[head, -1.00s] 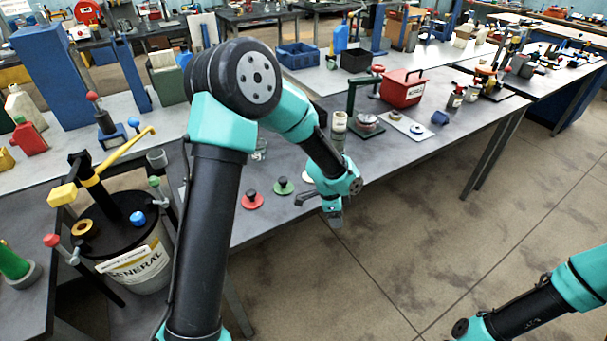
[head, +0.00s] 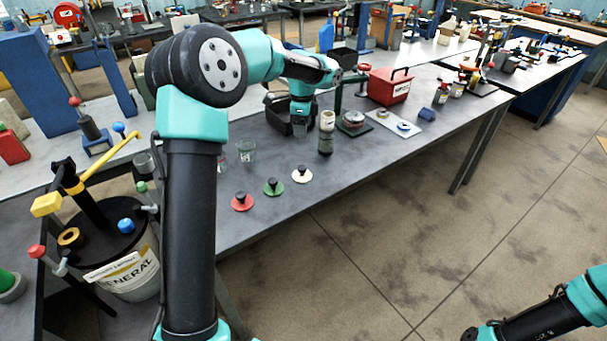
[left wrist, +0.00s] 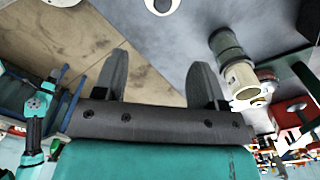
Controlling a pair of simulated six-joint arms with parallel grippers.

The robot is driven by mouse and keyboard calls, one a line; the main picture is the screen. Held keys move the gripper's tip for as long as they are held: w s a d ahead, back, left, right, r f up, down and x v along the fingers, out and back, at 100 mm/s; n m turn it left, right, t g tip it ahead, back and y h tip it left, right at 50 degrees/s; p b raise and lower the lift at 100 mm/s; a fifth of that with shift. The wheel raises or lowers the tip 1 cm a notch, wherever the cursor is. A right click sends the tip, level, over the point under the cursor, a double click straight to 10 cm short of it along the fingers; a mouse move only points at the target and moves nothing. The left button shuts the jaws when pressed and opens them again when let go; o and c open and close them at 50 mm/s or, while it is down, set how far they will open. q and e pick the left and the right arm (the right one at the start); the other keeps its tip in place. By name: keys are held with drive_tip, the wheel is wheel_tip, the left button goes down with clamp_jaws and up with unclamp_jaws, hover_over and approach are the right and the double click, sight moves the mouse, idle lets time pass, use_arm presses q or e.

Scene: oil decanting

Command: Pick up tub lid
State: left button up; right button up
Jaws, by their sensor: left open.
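Three flat lids with dark knobs lie in a row on the grey table: a red lid (head: 242,203), a green lid (head: 273,188) and a white lid (head: 302,177). I cannot tell which is the tub lid. My left gripper (head: 301,128) is above the table, behind the white lid and apart from it, near the black bin (head: 277,121). In the left wrist view my left gripper (left wrist: 160,63) is open, with nothing between its fingers. A pale disc (left wrist: 162,5) is cut by the top edge there. My right arm shows at lower right in the head view, its gripper out of sight.
A dark bottle with a pale top (head: 325,140) stands right of my left gripper. A clear glass (head: 246,150) stands to its left. A red box (head: 388,87) and a pale tray (head: 392,118) are farther right. A drum (head: 135,272) stands left.

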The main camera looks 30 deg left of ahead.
use_arm(q)
approach(303, 167)
drive_tip(key=f, duration=0.5)
drive_tip(key=shift+s+d, duration=0.1)
drive_tip(key=shift+s, duration=0.15)
drive_tip(key=shift+f, duration=0.1)
drive_tip(key=shift+w+f, duration=0.2)
drive_tip(key=shift+f, duration=2.4)
drive_tip(key=c, duration=1)
drive_tip(key=shift+r, duration=0.15)
